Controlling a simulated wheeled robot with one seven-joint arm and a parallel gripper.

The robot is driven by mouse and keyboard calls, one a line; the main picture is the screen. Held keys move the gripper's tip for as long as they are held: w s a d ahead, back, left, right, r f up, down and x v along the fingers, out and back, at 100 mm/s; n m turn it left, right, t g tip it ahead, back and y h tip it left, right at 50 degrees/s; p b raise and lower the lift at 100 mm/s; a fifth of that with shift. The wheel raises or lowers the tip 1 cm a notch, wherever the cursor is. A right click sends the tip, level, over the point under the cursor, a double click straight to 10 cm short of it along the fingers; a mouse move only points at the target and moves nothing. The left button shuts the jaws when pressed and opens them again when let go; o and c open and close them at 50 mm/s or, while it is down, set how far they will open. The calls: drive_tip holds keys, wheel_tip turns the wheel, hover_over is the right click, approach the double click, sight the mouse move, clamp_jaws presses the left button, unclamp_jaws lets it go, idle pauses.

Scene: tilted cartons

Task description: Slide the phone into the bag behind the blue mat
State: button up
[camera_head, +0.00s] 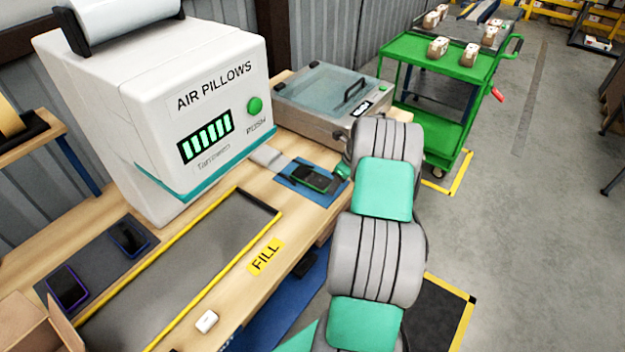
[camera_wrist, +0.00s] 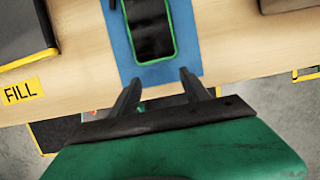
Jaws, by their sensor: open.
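A dark phone with a green edge (camera_head: 313,178) lies flat on the blue mat (camera_head: 336,190) near the front edge of the workbench. The phone also shows at the top of the wrist view (camera_wrist: 150,30), on the blue mat (camera_wrist: 186,40). A pale, flat bag (camera_head: 270,157) lies just behind the mat, touching or close to its far edge. My gripper (camera_wrist: 160,80) is open and empty, its fingertips just short of the phone's near end. In the head view my arm hides most of the gripper.
A white AIR PILLOWS machine (camera_head: 170,100) stands at the left, and a grey clear-lidded box (camera_head: 325,100) behind the mat. Two other phones lie on a dark mat (camera_head: 95,262) at left. A yellow-edged tray (camera_head: 190,270) fills the middle bench. A green cart (camera_head: 440,60) stands beyond.

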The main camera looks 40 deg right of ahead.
sight(298, 170)
drive_tip(key=shift+f, duration=0.1)
drive_tip(key=shift+f+b, duration=0.7)
drive_tip(key=shift+f, duration=0.45)
drive_tip(key=shift+r, duration=0.3)
idle(0.5)
drive_tip(key=shift+w+a, duration=0.35)
drive_tip(key=shift+w, duration=0.65)
drive_tip(key=shift+w+a, duration=0.35)
drive_tip(key=shift+w, duration=0.6)
drive_tip(key=shift+w+a, duration=0.35)
drive_tip(key=shift+w, duration=0.65)
drive_tip(key=shift+w+a+b, duration=0.2)
drive_tip(key=shift+w+a, duration=0.1)
drive_tip(key=shift+w, duration=0.5)
drive_tip(key=shift+w+a+b, duration=0.25)
drive_tip(key=shift+w, duration=0.55)
drive_tip(key=shift+w+a+b, duration=0.2)
drive_tip(key=shift+w+a, duration=0.1)
drive_tip(key=shift+w, duration=0.5)
drive_tip(key=shift+w+a, duration=0.3)
drive_tip(key=shift+w, duration=0.45)
drive_tip(key=shift+w+a, duration=0.25)
drive_tip(key=shift+w, duration=0.55)
drive_tip(key=shift+w+a, duration=0.3)
drive_tip(key=shift+w, duration=0.45)
